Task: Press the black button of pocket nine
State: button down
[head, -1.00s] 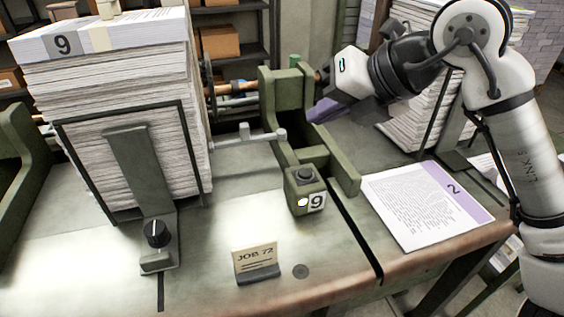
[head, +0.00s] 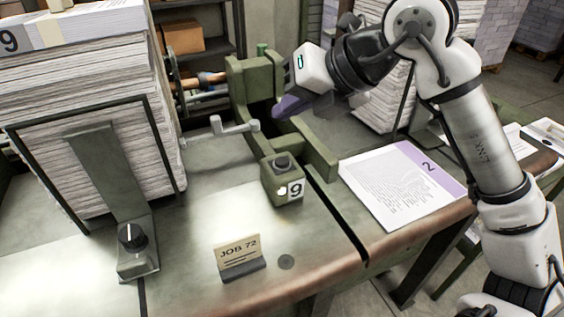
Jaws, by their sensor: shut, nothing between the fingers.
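The black button (head: 282,161) sits on top of a small green box (head: 280,184) at the front of pocket nine. The box bears a white label "9" (head: 295,189) and a lit white lamp on its front face. My gripper (head: 279,108) is behind and above the button, near the upright green bracket (head: 256,88). Its purple-grey fingers are shut and empty, pointing left and down. The gripper is apart from the button. The tall paper stack marked "9" (head: 90,110) stands at the left.
A "JOB 72" card (head: 240,254) stands on the table in front of the button box. A black knob (head: 131,237) is at the left. A printed sheet marked "2" (head: 400,185) lies right of the box. A grey lever (head: 222,128) sticks out behind the box.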

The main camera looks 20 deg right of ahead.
jog(key=b, duration=0.3)
send_over(288, 163)
notch_tip(288, 163, down, 6)
jog(key=shift+r, duration=0.15)
jog(key=shift+f+b, duration=0.55)
jog(key=shift+b, duration=0.1)
dwell(1.1)
jog(key=shift+f+b, duration=0.45)
jog(key=shift+b, duration=0.2)
jog(key=shift+f+b, duration=0.4)
jog(key=shift+b, duration=0.1)
dwell(0.5)
jog(key=shift+r, duration=0.15)
jog(key=shift+r+p, duration=0.45)
jog(key=shift+r, duration=0.25)
